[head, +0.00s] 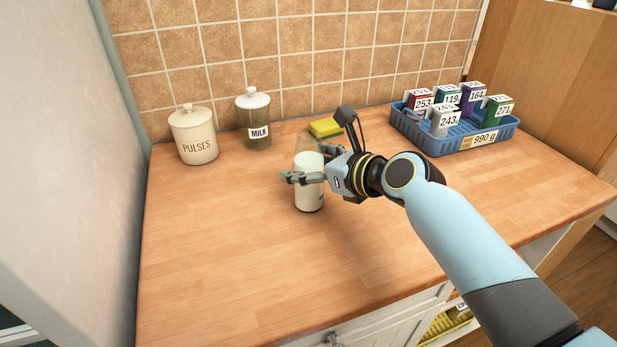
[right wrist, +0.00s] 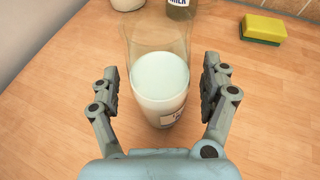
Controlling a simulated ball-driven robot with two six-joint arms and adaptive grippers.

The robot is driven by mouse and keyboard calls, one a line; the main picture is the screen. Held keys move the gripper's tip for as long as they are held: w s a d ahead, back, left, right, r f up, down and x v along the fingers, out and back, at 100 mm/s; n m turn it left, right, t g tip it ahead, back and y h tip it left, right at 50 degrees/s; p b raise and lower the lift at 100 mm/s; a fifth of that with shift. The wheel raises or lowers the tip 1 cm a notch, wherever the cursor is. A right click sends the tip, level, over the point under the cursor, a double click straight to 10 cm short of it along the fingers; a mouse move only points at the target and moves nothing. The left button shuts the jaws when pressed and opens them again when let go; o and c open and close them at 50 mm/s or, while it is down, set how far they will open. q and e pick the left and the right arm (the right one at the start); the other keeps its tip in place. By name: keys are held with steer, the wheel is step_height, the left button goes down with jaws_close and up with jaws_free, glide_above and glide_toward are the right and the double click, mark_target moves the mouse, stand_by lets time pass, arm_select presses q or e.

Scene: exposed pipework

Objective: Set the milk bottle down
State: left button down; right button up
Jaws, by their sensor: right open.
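The milk bottle (head: 309,190) is clear glass with white milk in its lower part. It stands upright on the wooden counter in the head view. It also shows in the right wrist view (right wrist: 160,85), with part of a label low on its side. My right gripper (head: 305,176) is open, with its fingers on either side of the bottle. In the right wrist view (right wrist: 162,90) a gap shows between each finger and the glass. My left gripper is not in view.
A glass jar labelled MILK (head: 254,120) and a PULSES canister (head: 194,136) stand at the back left. A yellow-green sponge (head: 325,128) lies behind the bottle. A blue tray (head: 440,146) with several numbered boxes is at the right. The front left counter (head: 215,260) is clear.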

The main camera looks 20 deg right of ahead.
steer(key=shift+w+a, duration=0.1)
steer(key=shift+w, duration=0.05)
steer(key=c, duration=1.5)
jaws_close()
steer(key=shift+r, duration=0.2)
